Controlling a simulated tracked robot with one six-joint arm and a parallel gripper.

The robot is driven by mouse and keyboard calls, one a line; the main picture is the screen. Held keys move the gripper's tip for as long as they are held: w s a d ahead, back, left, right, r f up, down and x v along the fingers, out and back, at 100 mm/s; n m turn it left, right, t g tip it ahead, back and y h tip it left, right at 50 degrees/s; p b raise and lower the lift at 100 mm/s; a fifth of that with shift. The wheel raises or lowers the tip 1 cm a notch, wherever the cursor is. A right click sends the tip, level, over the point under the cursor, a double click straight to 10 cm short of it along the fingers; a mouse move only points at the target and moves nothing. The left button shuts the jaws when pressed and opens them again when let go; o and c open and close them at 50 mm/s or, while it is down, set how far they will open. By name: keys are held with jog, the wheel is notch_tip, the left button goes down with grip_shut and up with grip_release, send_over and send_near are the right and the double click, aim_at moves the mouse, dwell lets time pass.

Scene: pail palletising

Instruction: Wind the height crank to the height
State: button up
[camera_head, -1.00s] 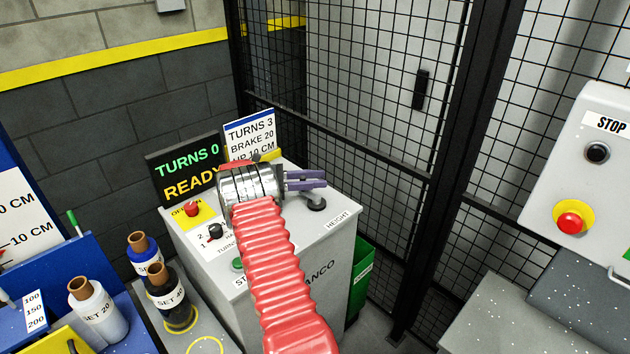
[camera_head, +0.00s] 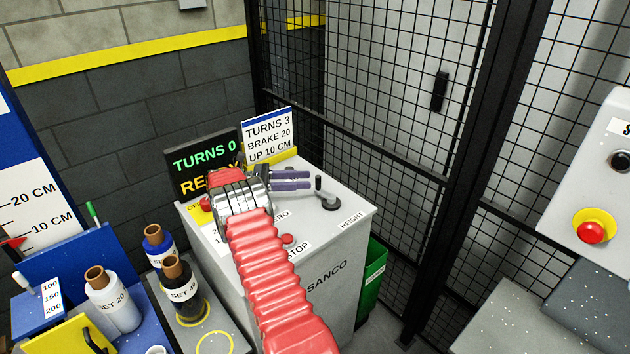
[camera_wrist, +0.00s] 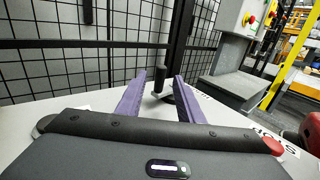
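The height crank (camera_head: 328,198) stands on the right of the white machine top, beside the HEIGHT label, with an upright dark handle on a round base. My gripper (camera_head: 309,181) is open, its two purple fingers pointing right at the handle. In the wrist view the crank handle (camera_wrist: 160,76) appears centred between the spread fingers, with gaps on both sides; I cannot tell whether it is between the tips or just beyond. The height scale (camera_head: 40,205) at far left reads 20 CM and 10 CM, with a red pointer (camera_head: 12,243) near 10 CM. A card (camera_head: 268,134) reads TURNS 3, BRAKE 20, UP 10 CM.
The display (camera_head: 203,163) reads TURNS 0, its second line partly covered by my gripper. The red STOP button (camera_head: 287,240) is near my arm. A mesh fence (camera_head: 385,120) stands behind the machine, and film rolls (camera_head: 115,300) stand at left.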

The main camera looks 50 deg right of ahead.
jog(key=shift+v, duration=1.3)
jog(key=shift+w+a+r+t, duration=0.15)
jog(key=shift+a+r+t, duration=0.2)
jog(key=shift+r, duration=0.35)
jog(key=s+a+r+m+t+y, duration=0.1)
jog(key=s+a+r+t+y, duration=0.1)
jog(key=a+r+t, duration=0.6)
jog(key=s+a+r+m+t+y, duration=0.15)
jog(key=a+r, duration=0.35)
jog(key=a, duration=0.6)
jog(key=s+a+m+t+y, duration=0.2)
jog(key=s+a+t+y, duration=0.2)
jog(key=s+a, duration=0.5)
jog(key=s+a+m+t+y, duration=0.3)
jog(key=s+a, duration=0.6)
jog(key=a, duration=1)
jog(key=shift+a+f+t+y, duration=0.15)
jog(key=shift+f+t+y, duration=0.4)
jog(key=shift+t, duration=0.55)
